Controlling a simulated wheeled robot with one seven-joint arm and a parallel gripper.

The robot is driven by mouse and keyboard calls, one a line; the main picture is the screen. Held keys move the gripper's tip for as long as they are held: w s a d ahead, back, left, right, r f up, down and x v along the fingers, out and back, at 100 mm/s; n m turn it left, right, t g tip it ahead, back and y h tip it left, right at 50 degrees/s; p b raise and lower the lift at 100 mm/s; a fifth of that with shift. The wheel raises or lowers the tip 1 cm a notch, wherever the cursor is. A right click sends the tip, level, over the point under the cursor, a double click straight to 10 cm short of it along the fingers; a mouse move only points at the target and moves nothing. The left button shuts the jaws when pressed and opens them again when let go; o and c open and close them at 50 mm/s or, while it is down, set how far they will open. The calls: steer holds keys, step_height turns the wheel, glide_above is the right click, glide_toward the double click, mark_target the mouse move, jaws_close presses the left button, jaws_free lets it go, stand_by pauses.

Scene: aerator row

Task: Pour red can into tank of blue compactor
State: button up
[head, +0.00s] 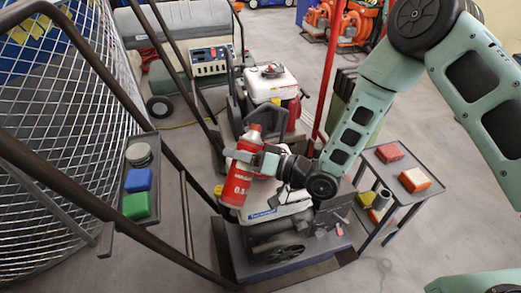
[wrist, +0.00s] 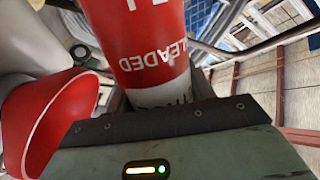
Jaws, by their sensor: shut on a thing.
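The red can (head: 238,180) is in my gripper (head: 258,160), which is shut on it. In the head view the can stands nearly upright, its top leaning a little right, above the left side of the compactor. In the wrist view the red can (wrist: 140,40) fills the top middle, with white lettering and a pale band. The blue compactor (head: 315,247) has a dark blue base and a white top (head: 290,207) with a label. My gripper and the can cover part of it, and I cannot make out its tank opening.
A white-and-red engine machine (head: 272,82) stands close behind. A side table (head: 408,200) with red (head: 390,152) and orange (head: 415,180) blocks is at right. Dark handle bars and a tray (head: 139,180) with green and blue blocks are at left, beside a wire mesh drum (head: 60,130).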

steer(key=shift+s+a+r+m, duration=0.2)
steer(key=shift+s+m, duration=0.1)
steer(key=shift+m, duration=0.4)
steer(key=shift+s+f+m, duration=0.1)
steer(key=shift+f+m, duration=0.2)
steer(key=shift+f, duration=0.1)
steer(key=shift+s+a+f+m, duration=0.1)
steer(key=shift+s+f+m, duration=0.1)
steer(key=shift+m, duration=1)
steer(key=shift+f+m+p, duration=0.1)
steer(key=shift+m+p, duration=0.25)
steer(key=shift+m, duration=1.65)
steer(key=shift+w+m+y, duration=0.15)
steer(key=shift+w+m, duration=0.05)
steer(key=shift+m, duration=0.55)
steer(key=shift+w+m+y, duration=0.15)
steer(key=shift+m, duration=0.6)
